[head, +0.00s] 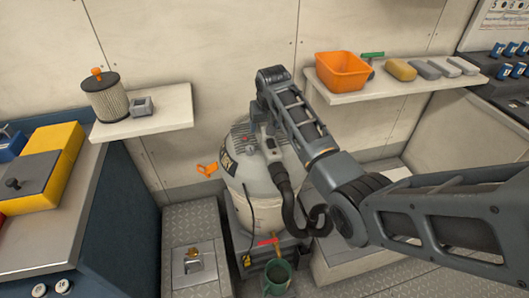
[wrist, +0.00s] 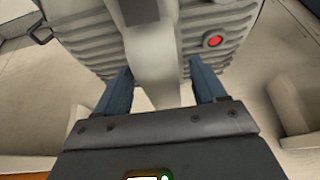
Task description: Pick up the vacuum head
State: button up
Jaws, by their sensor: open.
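The vacuum head (head: 243,140) is the grey ribbed top on the pale vacuum canister (head: 258,190) in the head view; my arm partly covers it. In the wrist view, its ribbed casing (wrist: 90,40) fills the upper part, with a red button (wrist: 213,41) and a pale handle-like bar (wrist: 150,50) down the middle. My gripper (wrist: 162,88) is open, its two blue fingers apart on either side of the lower end of this bar. Whether they touch it I cannot tell. In the head view the fingertips are hidden or too small to make out.
A black hose (head: 288,195) hangs at the canister's right. An orange latch (head: 207,170) sticks out left. A green bucket (head: 278,278) stands in front. Wall shelves hold a filter (head: 105,97) at left and an orange bin (head: 342,71) at right. A workbench (head: 75,215) fills the left.

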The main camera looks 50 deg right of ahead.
grip_shut()
jog(key=shift+w+r, duration=0.1)
jog(key=shift+r, duration=0.15)
dwell(0.4)
